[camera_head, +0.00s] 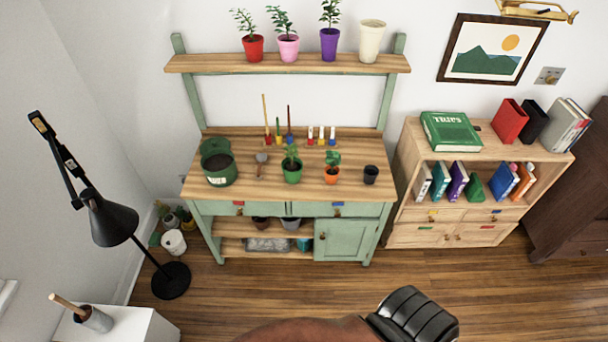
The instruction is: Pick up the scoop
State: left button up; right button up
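A small scoop (261,158) lies on the wooden top of the green potting bench (227,190). It has a grey head and a short brown handle that points toward the front. It lies between a dark green pot of soil (219,172) on its left and a green pot with a plant (292,172) on its right. Nothing covers it. Neither of my grippers shows in the head view, and nothing touches the scoop.
Small coloured tools (278,135) stand behind the scoop. An orange pot (332,175) and a black pot (371,175) stand to the right. A black floor lamp (113,222) stands left of the bench. A black padded object (412,315) is at the bottom edge. Floor before the bench is clear.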

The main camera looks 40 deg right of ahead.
aim_at(261, 158)
jog(key=z, duration=0.7)
jog(key=i, duration=0.6)
jog(key=z, duration=0.75)
jog(key=i, duration=0.6)
jog(key=u, duration=0.05)
